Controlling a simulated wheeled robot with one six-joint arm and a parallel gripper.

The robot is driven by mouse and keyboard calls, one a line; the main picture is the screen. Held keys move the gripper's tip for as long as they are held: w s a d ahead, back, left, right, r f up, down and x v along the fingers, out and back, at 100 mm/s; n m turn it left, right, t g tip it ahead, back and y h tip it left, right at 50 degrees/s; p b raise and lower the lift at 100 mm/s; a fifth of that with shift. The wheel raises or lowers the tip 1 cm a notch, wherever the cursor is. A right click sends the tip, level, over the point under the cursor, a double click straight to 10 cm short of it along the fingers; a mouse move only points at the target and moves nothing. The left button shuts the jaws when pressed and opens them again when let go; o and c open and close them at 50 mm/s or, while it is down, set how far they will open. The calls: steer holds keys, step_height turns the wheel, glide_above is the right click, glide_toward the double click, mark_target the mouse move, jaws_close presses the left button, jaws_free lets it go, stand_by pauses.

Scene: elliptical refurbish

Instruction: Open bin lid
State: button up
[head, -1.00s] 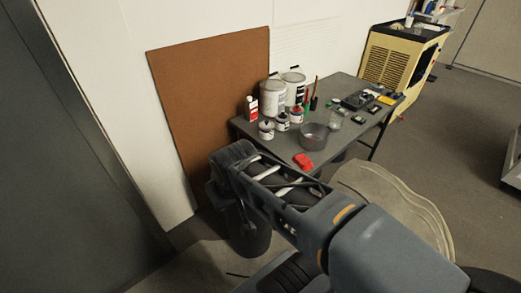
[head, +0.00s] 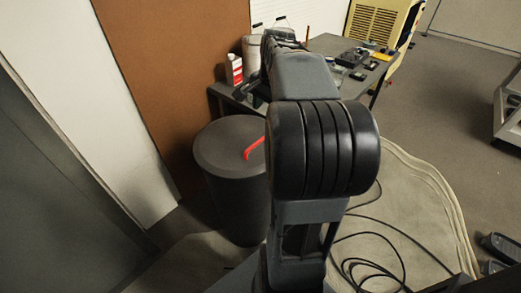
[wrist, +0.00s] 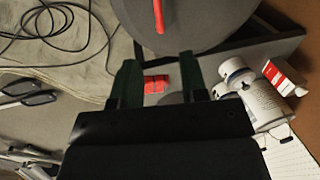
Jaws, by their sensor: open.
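The bin (head: 240,205) is a dark grey cylinder standing on the floor beside the brown board. Its round lid (head: 215,148) looks closed, and a red handle (head: 253,147) stands on top. My arm hides the bin's right side in the head view. In the wrist view the lid (wrist: 205,15) is at the top, with the red handle (wrist: 158,16) ahead of the fingers and apart from them. My gripper (wrist: 160,72) is open, its two dark fingers spread and empty. The head view does not show the fingers clearly.
A grey table (head: 348,95) with cans and bottles stands behind the bin. A red item (wrist: 156,84) shows between the fingers in the wrist view, seemingly farther off. Black cables (head: 375,245) lie on the floor mat. A brown board (head: 180,70) leans on the wall.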

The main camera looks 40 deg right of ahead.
mark_target(260, 140)
steer(key=shift+m, duration=0.3)
steer(key=w+f+b, duration=0.1)
steer(key=f, duration=0.3)
steer(key=f+b, duration=0.1)
steer(key=f, duration=0.4)
steer(key=w+f+b, duration=0.1)
steer(key=f+b, duration=0.1)
steer(key=f, duration=0.3)
steer(key=shift+w+d+f, duration=0.1)
steer(key=shift+w+d, duration=0.2)
steer(key=shift+d, duration=0.05)
steer(key=shift+c, duration=0.3)
jaws_close()
